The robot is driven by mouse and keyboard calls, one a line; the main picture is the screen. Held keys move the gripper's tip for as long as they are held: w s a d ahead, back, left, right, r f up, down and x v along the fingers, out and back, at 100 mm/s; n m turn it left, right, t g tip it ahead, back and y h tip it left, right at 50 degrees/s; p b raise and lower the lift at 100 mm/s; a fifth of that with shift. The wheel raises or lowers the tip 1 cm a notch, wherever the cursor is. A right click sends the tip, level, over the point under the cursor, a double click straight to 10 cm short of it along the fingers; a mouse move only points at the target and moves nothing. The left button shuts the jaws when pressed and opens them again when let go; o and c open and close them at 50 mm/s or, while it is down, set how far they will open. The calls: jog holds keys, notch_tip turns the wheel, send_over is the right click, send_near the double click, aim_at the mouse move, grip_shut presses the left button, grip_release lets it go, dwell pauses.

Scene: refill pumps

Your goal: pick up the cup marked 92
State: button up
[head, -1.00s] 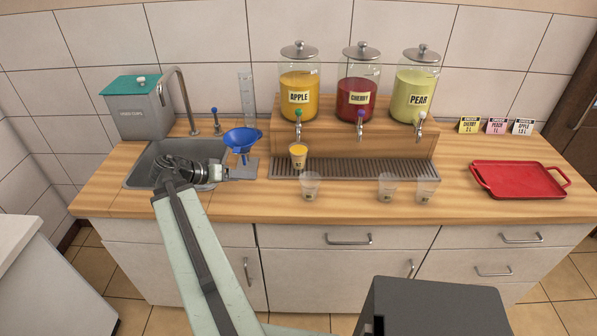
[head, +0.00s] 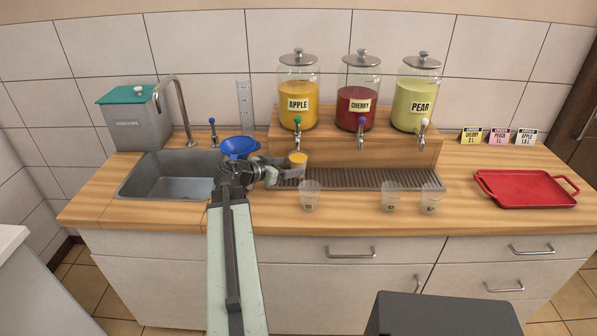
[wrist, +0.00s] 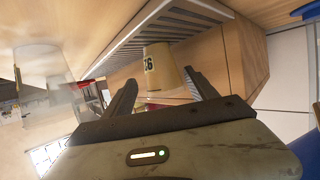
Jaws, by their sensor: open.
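The cup with orange juice (head: 298,161) stands upright at the left end of the drip tray, under the apple dispenser. In the wrist view my gripper (wrist: 160,85) is open, one finger on each side of the cup in the picture. I cannot tell whether either finger touches it.
Three clear, empty-looking cups stand in front of the drip tray (head: 350,180): one near left (head: 310,196), two farther right (head: 390,196) (head: 430,199). A blue funnel (head: 239,147) is behind my arm. The sink (head: 170,178) lies left, a red tray (head: 525,188) right.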

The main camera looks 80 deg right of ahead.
aim_at(293, 166)
jog(key=b+x, duration=0.1)
jog(key=x, duration=0.3)
jog(key=shift+s+d, duration=0.15)
